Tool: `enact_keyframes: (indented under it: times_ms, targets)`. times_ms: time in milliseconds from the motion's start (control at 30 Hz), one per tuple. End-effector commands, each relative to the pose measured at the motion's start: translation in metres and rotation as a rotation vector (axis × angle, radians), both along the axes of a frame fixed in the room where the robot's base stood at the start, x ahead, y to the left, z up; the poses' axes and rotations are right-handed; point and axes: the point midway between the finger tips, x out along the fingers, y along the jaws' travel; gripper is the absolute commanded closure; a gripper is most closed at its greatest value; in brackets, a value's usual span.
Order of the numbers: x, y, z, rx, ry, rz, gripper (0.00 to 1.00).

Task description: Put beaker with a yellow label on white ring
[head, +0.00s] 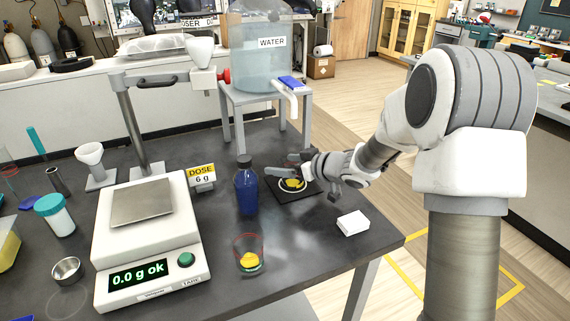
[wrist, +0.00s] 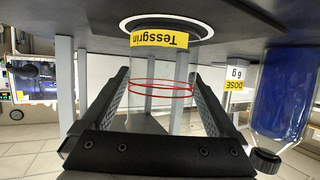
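A clear beaker with a yellow label (wrist: 161,39) and red lines is between my gripper's fingers in the wrist view, which shows the bench upside down. Its yellow label also shows in the head view (head: 292,183). My gripper (wrist: 161,88) appears shut on the beaker, with a finger against each side. In the head view my gripper (head: 296,170) partly hides the beaker. The white ring (wrist: 205,24) surrounds the beaker's base; it lies on a dark pad on the bench (head: 284,189). The beaker looks upright. I cannot tell whether its base touches the pad.
Another beaker (head: 248,254) with a red rim and yellow near its base stands at the front. A blue bottle (head: 246,190) stands left of the ring. A white box (head: 353,223) lies to the right. A water tank (head: 258,60) on a stand (head: 226,118) is behind.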

Motion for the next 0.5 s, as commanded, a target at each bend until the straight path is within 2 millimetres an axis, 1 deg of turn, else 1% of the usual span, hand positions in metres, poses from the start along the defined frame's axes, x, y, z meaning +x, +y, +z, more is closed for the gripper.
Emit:
enact_keyframes:
  times_ms: [233, 333, 500]
  targets:
    - [0.0, 0.0, 0.001, 0.0, 0.0, 0.0, 0.0]
    - [0.0, -0.001, 0.006, 0.0, -0.002, -0.001, 0.0]
    - [-0.018, -0.019, 0.017, -0.001, -0.001, -0.004, 0.0]
